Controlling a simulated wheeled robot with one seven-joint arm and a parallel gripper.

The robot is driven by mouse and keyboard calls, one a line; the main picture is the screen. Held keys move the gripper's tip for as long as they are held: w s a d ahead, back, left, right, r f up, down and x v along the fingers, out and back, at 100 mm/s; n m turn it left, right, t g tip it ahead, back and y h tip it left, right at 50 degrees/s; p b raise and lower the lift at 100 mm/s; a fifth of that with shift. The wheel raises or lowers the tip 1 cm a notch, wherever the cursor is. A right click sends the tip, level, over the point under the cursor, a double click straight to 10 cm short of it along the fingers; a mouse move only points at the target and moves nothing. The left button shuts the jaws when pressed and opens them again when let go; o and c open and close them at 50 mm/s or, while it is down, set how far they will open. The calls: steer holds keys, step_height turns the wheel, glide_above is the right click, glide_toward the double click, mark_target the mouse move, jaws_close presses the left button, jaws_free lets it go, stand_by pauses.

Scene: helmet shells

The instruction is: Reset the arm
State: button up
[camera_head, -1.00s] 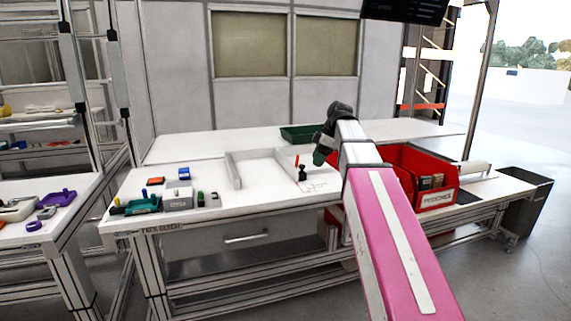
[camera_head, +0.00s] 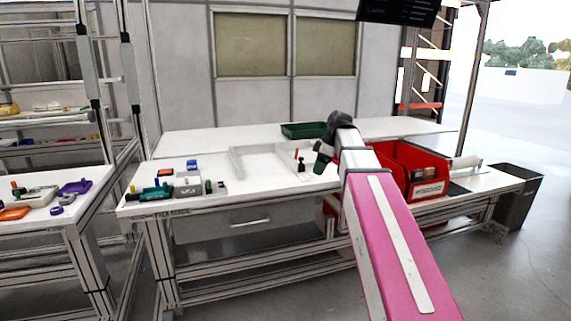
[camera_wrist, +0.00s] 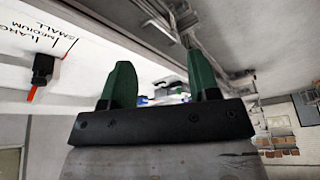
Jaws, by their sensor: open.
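My arm (camera_head: 390,235), pink with a white stripe, reaches forward from the lower right towards the workbench. My gripper (camera_head: 322,158) is at its far end, near the bench's middle, left of the red bins. In the wrist view my gripper (camera_wrist: 160,90) shows two green fingers wide apart with nothing between them. A small black clamp with a red handle (camera_head: 301,161) stands on the bench just left of my gripper. The clamp (camera_wrist: 43,68) also shows in the wrist view, beside the printed size marks.
The white workbench (camera_head: 270,190) carries tools and small boxes (camera_head: 180,184) at its left and a green tray (camera_head: 303,130) at the back. Red bins (camera_head: 425,160) stand right of my arm. A grey waste bin (camera_head: 518,195) stands on the floor at right.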

steer(key=s+d+f+m+h, duration=0.1)
steer(key=s+f+m, duration=0.4)
steer(key=f, duration=0.7)
steer(key=s+d+f+m+h, duration=0.1)
steer(key=s+d+f+m, duration=0.2)
steer(key=f, duration=1)
steer(key=s+d+f+m+h, duration=0.2)
steer(key=s+f+m, duration=0.5)
steer(key=f, duration=0.5)
steer(key=shift+s+d+f+m, duration=0.3)
steer(key=shift+s+d+m, duration=0.1)
steer(key=shift+s, duration=0.55)
steer(key=shift+c, duration=0.3)
